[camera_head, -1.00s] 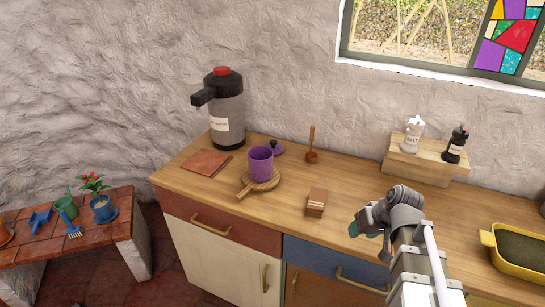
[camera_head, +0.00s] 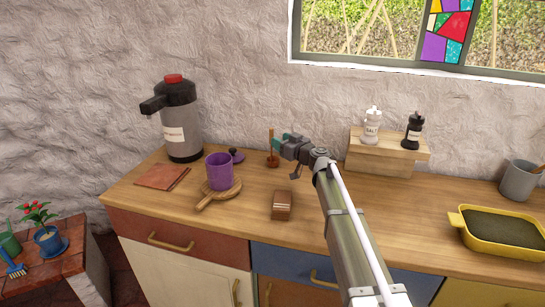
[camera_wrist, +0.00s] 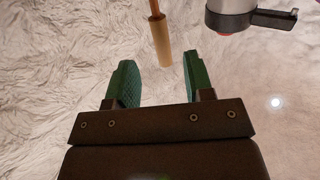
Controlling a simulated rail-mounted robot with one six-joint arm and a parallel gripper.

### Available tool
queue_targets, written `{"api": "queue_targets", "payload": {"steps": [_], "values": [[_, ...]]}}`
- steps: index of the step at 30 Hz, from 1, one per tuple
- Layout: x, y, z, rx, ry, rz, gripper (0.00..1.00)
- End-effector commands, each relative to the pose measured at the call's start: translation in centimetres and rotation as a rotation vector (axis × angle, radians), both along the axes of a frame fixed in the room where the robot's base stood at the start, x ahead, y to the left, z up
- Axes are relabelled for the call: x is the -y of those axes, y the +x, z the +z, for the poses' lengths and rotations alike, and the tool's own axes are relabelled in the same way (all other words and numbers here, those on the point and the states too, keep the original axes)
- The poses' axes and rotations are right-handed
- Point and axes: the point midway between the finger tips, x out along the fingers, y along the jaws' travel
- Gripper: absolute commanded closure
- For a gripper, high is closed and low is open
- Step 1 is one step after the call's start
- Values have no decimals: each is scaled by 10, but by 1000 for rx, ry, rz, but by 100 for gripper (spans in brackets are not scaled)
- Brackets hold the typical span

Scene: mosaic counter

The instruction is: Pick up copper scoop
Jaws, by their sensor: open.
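The copper scoop (camera_head: 272,161) stands upright on the counter by the wall, its thin handle pointing up. In the wrist view its pale handle end (camera_wrist: 163,45) shows beyond the gap between my fingers, and the bowl is out of that picture. My gripper (camera_head: 283,142) is just right of the handle in the head view. Its green fingers (camera_wrist: 155,75) are spread apart with nothing between them. Whether a finger touches the handle cannot be told.
A purple mug (camera_head: 219,172) on a round wooden board (camera_head: 205,199) and a purple lid (camera_head: 237,155) are to the left. A pump flask (camera_head: 180,120) stands farther left. A small brown block (camera_head: 282,205) is in front. Salt and pepper mills stand on a wooden riser (camera_head: 388,151) at right.

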Motion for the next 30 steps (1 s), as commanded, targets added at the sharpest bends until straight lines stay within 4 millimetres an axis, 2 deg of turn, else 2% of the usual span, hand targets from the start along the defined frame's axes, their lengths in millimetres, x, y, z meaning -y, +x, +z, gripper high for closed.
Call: {"api": "queue_targets", "payload": {"steps": [1, 3, 9, 16, 23, 30], "values": [[-8, 10, 0, 0, 0, 3, 52], [-15, 16, 0, 0, 0, 1, 52], [-22, 21, 0, -1, -1, 1, 52], [-52, 49, 1, -1, 0, 2, 52], [-55, 50, 1, -2, -1, 1, 52], [-55, 50, 1, -2, -1, 1, 74]]}}
